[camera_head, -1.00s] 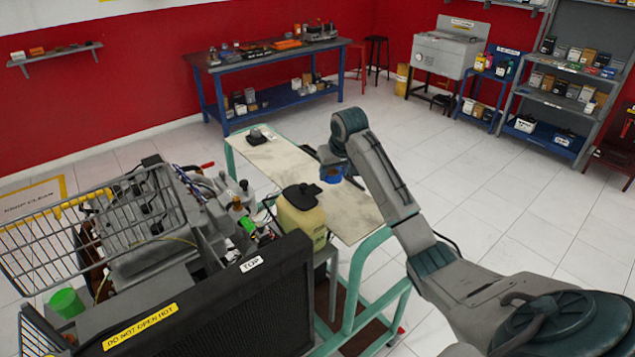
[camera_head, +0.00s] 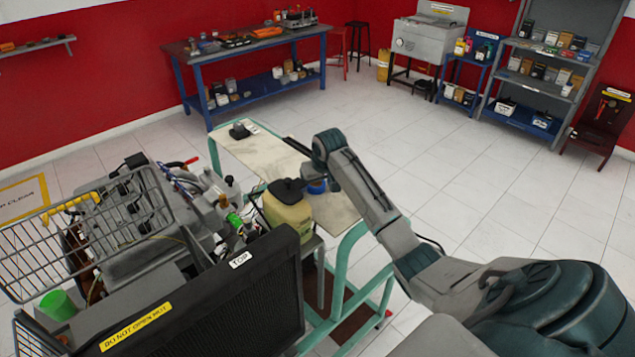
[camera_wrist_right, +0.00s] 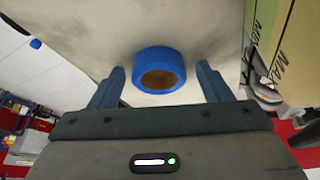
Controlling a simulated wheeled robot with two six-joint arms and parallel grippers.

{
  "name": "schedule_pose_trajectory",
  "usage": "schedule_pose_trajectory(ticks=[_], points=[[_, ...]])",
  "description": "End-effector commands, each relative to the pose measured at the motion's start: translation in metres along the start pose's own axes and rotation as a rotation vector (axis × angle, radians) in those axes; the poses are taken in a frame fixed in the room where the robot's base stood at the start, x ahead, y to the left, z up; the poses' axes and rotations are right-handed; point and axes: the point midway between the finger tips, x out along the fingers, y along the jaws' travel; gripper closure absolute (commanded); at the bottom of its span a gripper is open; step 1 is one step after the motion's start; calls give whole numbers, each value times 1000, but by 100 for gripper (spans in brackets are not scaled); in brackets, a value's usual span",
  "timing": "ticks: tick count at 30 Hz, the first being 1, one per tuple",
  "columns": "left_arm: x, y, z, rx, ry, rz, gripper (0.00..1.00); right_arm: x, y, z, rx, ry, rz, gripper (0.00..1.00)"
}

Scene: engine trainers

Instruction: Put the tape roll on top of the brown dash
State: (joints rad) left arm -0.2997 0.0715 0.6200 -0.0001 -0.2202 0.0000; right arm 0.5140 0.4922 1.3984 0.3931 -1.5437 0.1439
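The blue tape roll (camera_head: 316,186) shows below my right gripper (camera_head: 314,174) in the head view, just right of the cream tank. In the right wrist view the roll (camera_wrist_right: 160,87) is on the pale brownish panel (camera_wrist_right: 90,35), its hole facing the camera. My right gripper's fingers (camera_wrist_right: 161,85) stand on either side of it, open, with a gap on both sides. I take this stained flat panel on the teal frame (camera_head: 262,153) as the brown dash. My left gripper is not in view.
The cream tank (camera_head: 288,212) with a black cap stands close left of the roll. A small dark object (camera_head: 240,130) lies at the panel's far end. The engine (camera_head: 150,225) and black radiator (camera_head: 215,310) fill the left front.

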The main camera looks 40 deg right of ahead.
Motion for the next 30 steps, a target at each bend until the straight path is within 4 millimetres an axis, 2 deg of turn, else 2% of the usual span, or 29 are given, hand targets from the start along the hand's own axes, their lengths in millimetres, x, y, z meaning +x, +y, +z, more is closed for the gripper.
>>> schedule_pose_trajectory(ticks=[8,12,16,24,30], points=[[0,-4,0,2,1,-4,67,-1,0,0,0,0,0,27],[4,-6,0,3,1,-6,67,-9,1,-1,0,3,1,27],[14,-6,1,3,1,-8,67,-30,1,0,-2,6,1,27],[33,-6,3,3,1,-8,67,-89,0,-1,-1,6,1,27],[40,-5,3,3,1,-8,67,-115,0,-1,0,3,0,27]])
